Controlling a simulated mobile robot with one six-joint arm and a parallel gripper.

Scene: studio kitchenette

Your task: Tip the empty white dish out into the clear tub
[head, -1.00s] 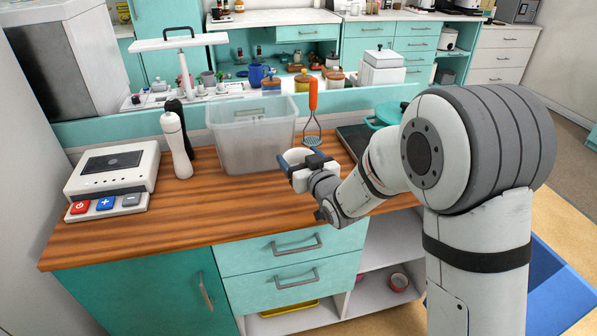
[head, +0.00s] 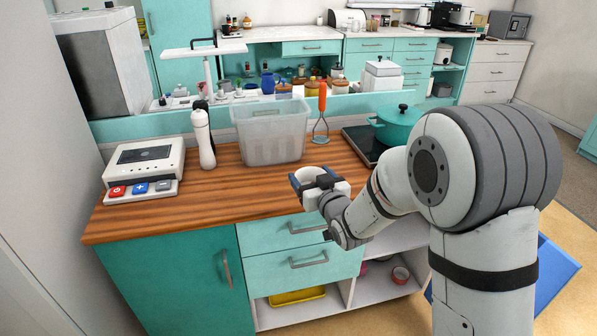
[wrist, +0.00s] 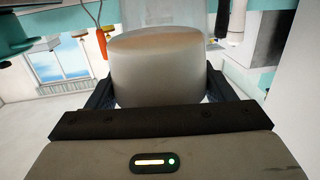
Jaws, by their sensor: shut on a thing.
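The white dish (head: 312,173) is held in my gripper (head: 316,183), above the front edge of the counter. In the wrist view the dish (wrist: 158,75) sits between the two dark fingers, its side filling the gap. My gripper is shut on it. In the head view its rim seems to face up, but my gripper covers part of it and I cannot see its inside clearly. The clear tub (head: 270,138) stands upright on the counter, behind and left of the dish, apart from it. The tub looks empty.
An orange-handled masher (head: 321,110) stands right of the tub. A teal pot (head: 397,125) sits on the dark hob further right. A white bottle (head: 203,138) and a white appliance with buttons (head: 145,165) stand left. The wooden counter (head: 215,190) is clear in front.

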